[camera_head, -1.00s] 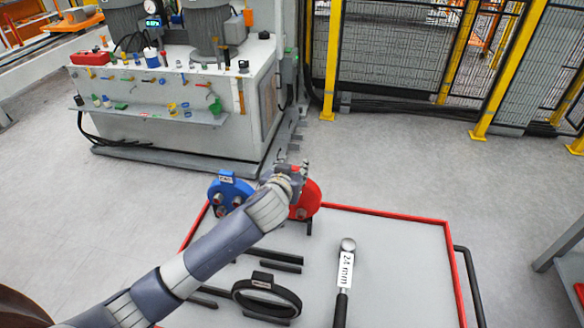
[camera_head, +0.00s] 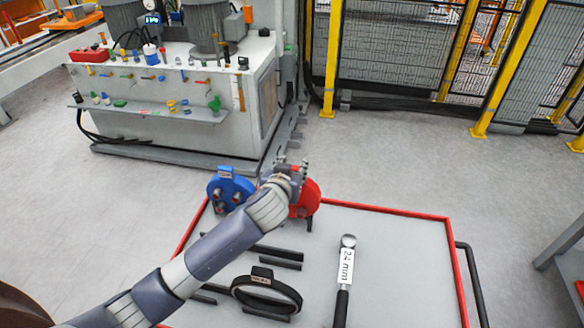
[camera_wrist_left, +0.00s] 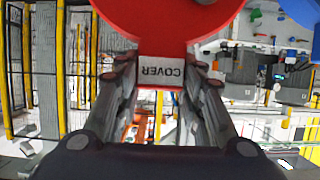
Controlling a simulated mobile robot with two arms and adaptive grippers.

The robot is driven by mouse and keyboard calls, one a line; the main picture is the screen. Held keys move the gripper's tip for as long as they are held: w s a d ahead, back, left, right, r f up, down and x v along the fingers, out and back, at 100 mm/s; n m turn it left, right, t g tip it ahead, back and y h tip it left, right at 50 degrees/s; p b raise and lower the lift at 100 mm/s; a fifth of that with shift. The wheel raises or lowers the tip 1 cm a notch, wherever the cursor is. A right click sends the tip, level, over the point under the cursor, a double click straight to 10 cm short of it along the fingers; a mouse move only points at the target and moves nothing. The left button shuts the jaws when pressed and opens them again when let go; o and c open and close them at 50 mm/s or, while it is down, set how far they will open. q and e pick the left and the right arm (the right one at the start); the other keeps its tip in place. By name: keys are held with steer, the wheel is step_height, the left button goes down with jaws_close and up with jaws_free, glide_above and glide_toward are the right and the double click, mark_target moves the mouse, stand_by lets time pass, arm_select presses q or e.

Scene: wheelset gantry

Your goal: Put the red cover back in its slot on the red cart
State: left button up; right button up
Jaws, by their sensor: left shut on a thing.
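The red cover (camera_head: 307,198) is a round red disc at the far edge of the red-rimmed cart (camera_head: 392,238). My left gripper (camera_head: 291,170) is shut on the cover's top tab. In the left wrist view the tab, labelled COVER (camera_wrist_left: 161,72), sits between the two fingers of the gripper (camera_wrist_left: 160,80), with the red disc (camera_wrist_left: 165,18) beyond it. The cover stands upright next to the blue disc. My forearm hides part of the cover, and I cannot tell whether its lower edge rests in the slot. My right gripper is not in view.
A blue disc (camera_head: 230,190) stands left of the cover. A black ring (camera_head: 266,293), black rails (camera_head: 276,252) and a 24 mm wrench (camera_head: 345,275) are on the cart top. A grey machine (camera_head: 175,105) stands behind. The cart's right side is mostly clear.

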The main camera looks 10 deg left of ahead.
arm_select(q)
steer(key=shift+f+b, duration=1.35)
steer(key=shift+f, duration=0.5)
steer(key=o, duration=1.2)
steer(key=shift+s, duration=0.1)
steer(key=v, duration=1.2)
